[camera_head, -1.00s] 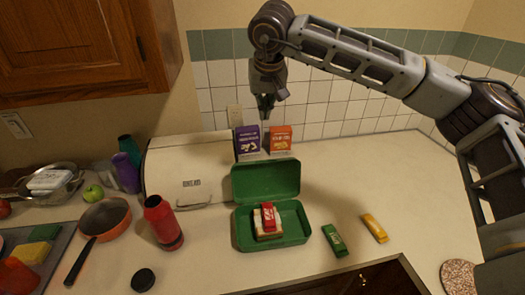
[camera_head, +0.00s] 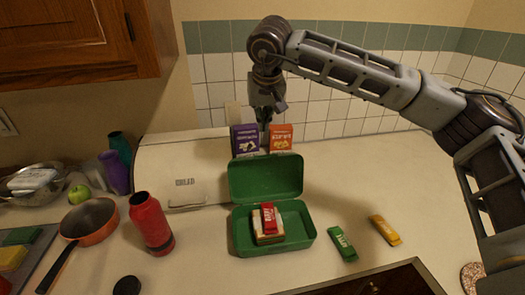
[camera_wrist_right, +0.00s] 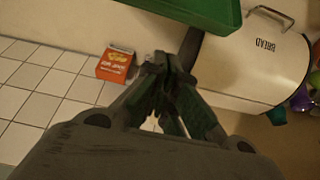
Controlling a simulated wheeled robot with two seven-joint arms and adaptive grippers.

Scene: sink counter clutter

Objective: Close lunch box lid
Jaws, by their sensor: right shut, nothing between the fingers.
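The green lunch box (camera_head: 240,243) sits open on the counter. Its lid (camera_head: 265,180) stands up at the back, leaning slightly backward. A sandwich with a red-wrapped bar (camera_head: 269,217) on it lies in the base. My right gripper (camera_head: 264,122) is shut and empty, pointing down above and behind the lid's top edge, apart from it. In the right wrist view the shut fingertips (camera_wrist_right: 163,62) show below a green part of the lunch box (camera_wrist_right: 190,12), with a gap between. My left gripper is not in view.
A purple box (camera_head: 245,139) and an orange box (camera_head: 281,138) stand close behind the lid. A bread box (camera_head: 165,165) and a red bottle (camera_head: 150,224) are to the left. Green (camera_head: 342,244) and yellow (camera_head: 385,230) bars lie to the right, with free counter beyond.

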